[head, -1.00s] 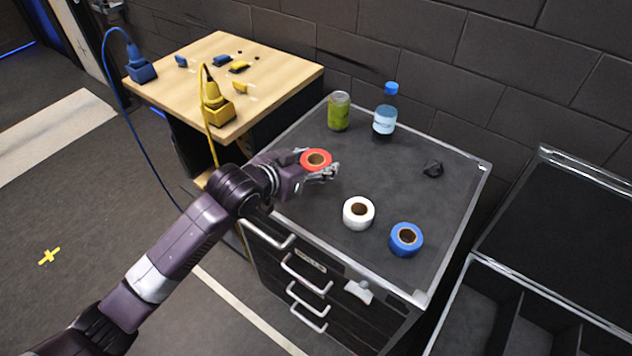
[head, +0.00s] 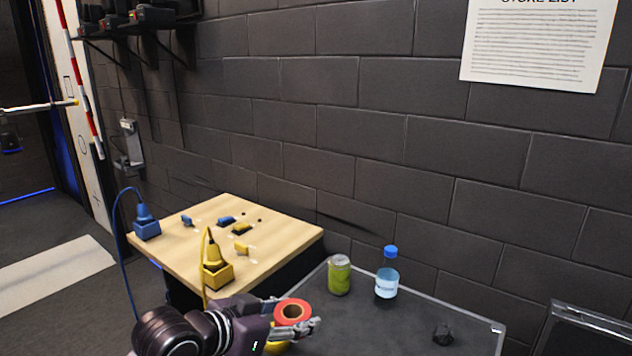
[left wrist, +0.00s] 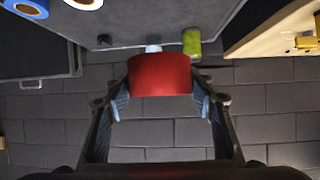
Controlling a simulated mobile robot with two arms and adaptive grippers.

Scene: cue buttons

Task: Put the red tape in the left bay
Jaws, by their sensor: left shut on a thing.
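The red tape (head: 293,312) is a red ring with a tan core. My left gripper (head: 292,320) is shut on it, above the left part of the dark cabinet top. In the left wrist view the red tape (left wrist: 160,75) sits between the two fingers (left wrist: 160,92). A black open case (head: 590,325) shows only in part at the lower right edge of the head view; no bay inside it can be made out there. My right gripper is not in view.
A green can (head: 339,275) and a blue-capped bottle (head: 387,273) stand on the cabinet top (head: 400,325), with a dark crumpled lump (head: 443,334) to the right. A wooden table (head: 270,232) with blue and yellow parts stands left. White tape (left wrist: 84,3) and blue tape (left wrist: 27,7) show in the wrist view.

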